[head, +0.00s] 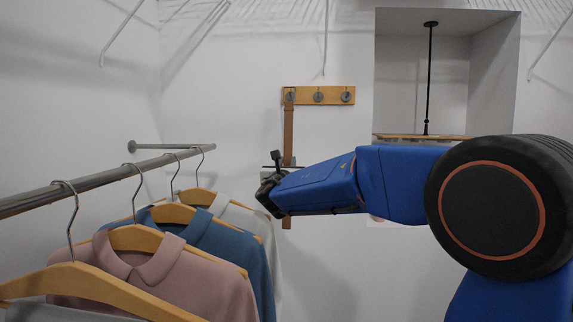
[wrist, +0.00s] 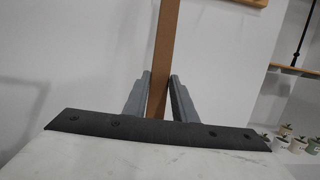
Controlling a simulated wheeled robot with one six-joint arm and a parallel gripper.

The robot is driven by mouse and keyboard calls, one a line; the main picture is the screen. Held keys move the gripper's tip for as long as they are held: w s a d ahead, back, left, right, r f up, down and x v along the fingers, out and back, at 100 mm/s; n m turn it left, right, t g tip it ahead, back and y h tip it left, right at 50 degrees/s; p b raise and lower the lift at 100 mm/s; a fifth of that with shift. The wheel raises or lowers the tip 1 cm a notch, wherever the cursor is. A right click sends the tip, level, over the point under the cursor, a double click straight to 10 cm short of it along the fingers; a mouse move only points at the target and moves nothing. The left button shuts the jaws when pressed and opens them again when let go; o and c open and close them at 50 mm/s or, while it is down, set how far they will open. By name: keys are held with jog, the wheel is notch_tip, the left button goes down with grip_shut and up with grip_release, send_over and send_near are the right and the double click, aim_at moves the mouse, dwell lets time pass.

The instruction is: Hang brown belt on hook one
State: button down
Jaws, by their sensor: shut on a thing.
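The brown belt (head: 288,135) hangs straight down in front of the wall in the head view. Its upper end overlaps the left hook (head: 290,97) of a wooden hook rack (head: 304,90); I cannot tell whether it is looped over that hook. Its lower end shows below my gripper (head: 277,166). In the wrist view the belt (wrist: 162,50) runs upright between the two grey fingers of my gripper (wrist: 160,80), which is shut on it. The belt's top and the hook are outside the wrist view.
Shirts on wooden hangers (head: 135,238) hang from a metal rail (head: 100,178) at the left, close to my gripper. A recessed niche (head: 400,80) with a wooden shelf (head: 420,137) and a dark upright rod (head: 428,75) is right of the rack. Small pots (wrist: 297,143) stand at the right.

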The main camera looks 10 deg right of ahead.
jog(key=shift+w+d+f, duration=0.1)
jog(key=shift+w+d, duration=0.1)
jog(key=shift+w, duration=0.3)
jog(key=shift+w+d, duration=0.15)
jog(key=shift+w, duration=0.35)
jog(key=shift+w+d+f, duration=0.15)
jog(key=shift+w+f, duration=0.4)
jog(key=shift+f, duration=0.3)
